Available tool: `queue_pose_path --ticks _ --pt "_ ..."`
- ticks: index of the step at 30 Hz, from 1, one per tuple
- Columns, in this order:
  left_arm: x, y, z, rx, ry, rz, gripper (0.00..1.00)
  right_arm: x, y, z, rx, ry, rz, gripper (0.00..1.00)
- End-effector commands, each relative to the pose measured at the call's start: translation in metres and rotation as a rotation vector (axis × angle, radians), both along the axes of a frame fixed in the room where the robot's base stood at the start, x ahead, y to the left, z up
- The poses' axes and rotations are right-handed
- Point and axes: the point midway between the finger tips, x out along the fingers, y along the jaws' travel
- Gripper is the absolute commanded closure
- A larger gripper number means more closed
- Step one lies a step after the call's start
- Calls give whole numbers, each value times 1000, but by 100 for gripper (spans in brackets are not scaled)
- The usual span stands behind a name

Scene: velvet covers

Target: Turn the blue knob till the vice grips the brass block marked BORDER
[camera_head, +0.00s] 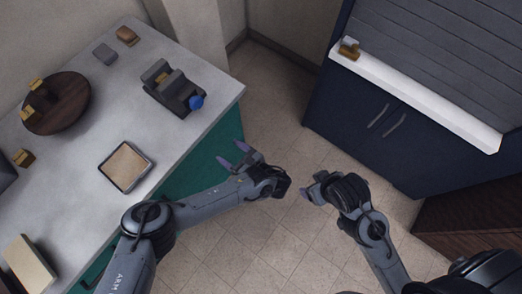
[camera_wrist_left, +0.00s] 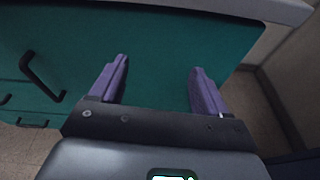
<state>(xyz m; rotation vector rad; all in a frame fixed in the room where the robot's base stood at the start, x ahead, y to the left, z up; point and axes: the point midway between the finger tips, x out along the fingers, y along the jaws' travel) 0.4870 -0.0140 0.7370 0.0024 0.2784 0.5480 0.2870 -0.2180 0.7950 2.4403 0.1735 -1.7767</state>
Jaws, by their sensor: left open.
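The dark grey vice (camera_head: 178,92) stands on the pale counter near its right edge. Its blue knob (camera_head: 196,102) faces the counter's edge. A brass block (camera_head: 161,77) sits at the vice's jaws; its marking is too small to read, and I cannot tell whether the jaws touch it. My left gripper (camera_head: 232,154) is open and empty, beyond the counter's edge and below the knob in the picture. Its spread purple fingers also show in the left wrist view (camera_wrist_left: 159,68), before the teal cabinet front. My right gripper (camera_head: 309,188) is over the floor, its jaw opening unclear.
The counter (camera_head: 95,165) also holds a round wooden board (camera_head: 68,104) with brass blocks, a framed tan tray (camera_head: 124,166), and small grey and brown blocks. The teal cabinet (camera_wrist_left: 160,35) has dark handles. A navy cabinet (camera_head: 350,120) stands right, with floor between.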

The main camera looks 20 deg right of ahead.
Motion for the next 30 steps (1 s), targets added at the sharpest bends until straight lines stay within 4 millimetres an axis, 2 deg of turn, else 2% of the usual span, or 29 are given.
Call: queue_pose_path --ticks 6,15,18,24,30 --pt "-31 3 -31 -110 90 28 24 0 0 3 -1 -1 1 24" --pt "-85 -20 -28 -344 221 102 24 -1 -3 31 -13 -1 8 24" --pt "-99 -29 -20 -416 253 131 24 -1 -3 41 -14 -1 9 24" --pt "-118 -40 -10 -522 297 179 24 -1 -3 52 -12 -1 8 24" --pt "-127 -45 -5 -576 319 206 24 -1 -2 57 -8 0 5 24"
